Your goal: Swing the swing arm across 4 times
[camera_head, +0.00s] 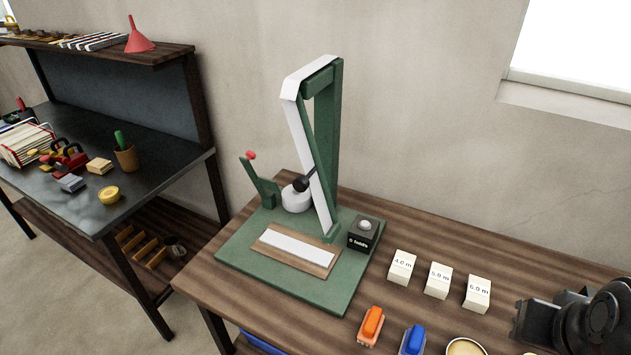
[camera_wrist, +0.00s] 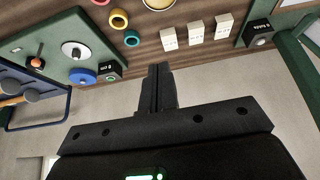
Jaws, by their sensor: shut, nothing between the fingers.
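The swing rig is a tall green frame (camera_head: 328,140) on a green base (camera_head: 340,295) in the head view. A long pale bar, apparently the swing arm (camera_head: 306,135), slants down from its top. A round white weight (camera_head: 297,202) and a black knob (camera_head: 300,184) sit low beside the bar; I cannot tell exactly how they join it. A green lever with a red tip (camera_head: 262,185) stands to their left. My gripper (camera_wrist: 158,68) is shut and empty in the wrist view, well apart from the rig. My dark arm end (camera_head: 570,322) shows at the head view's lower right.
A black box with a pale button (camera_head: 364,234) sits on the base's right corner. Several white labelled blocks (camera_head: 402,266) stand right of the rig. Orange (camera_head: 371,325) and blue (camera_head: 412,340) objects lie in front. A dark workbench (camera_head: 80,205) stands left, across a gap.

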